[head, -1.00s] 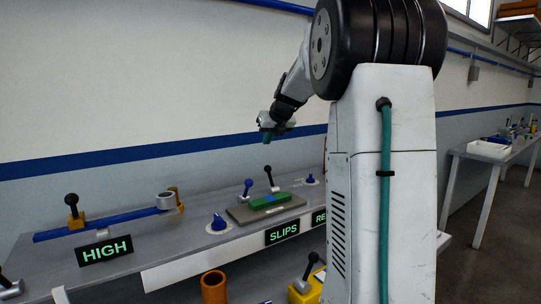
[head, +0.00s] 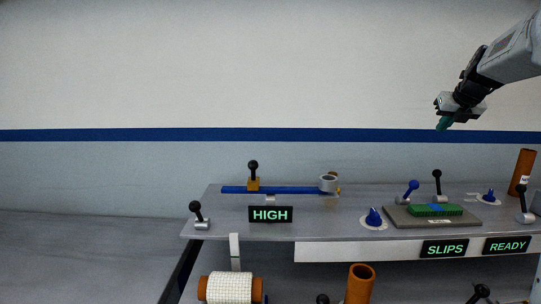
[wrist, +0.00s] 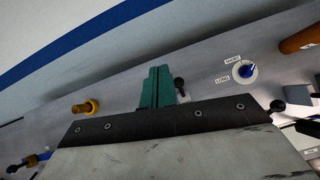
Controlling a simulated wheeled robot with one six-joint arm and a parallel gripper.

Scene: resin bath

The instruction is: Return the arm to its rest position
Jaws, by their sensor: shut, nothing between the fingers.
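My gripper (head: 444,123) is at the upper right of the head view, high above the bench and clear of it. Its teal fingers point down and are shut with nothing between them. In the wrist view the teal fingers (wrist: 158,86) stand side by side, closed, with the bench behind them. My arm comes in from the right edge of the head view.
The grey bench (head: 330,225) carries a blue bar (head: 290,190), black-knobbed levers, a blue knob (head: 374,217), a green block (head: 450,210) on a plate, and HIGH (head: 270,214), SLIPS and READY signs. A white roll (head: 228,288) is below. The air around my gripper is clear.

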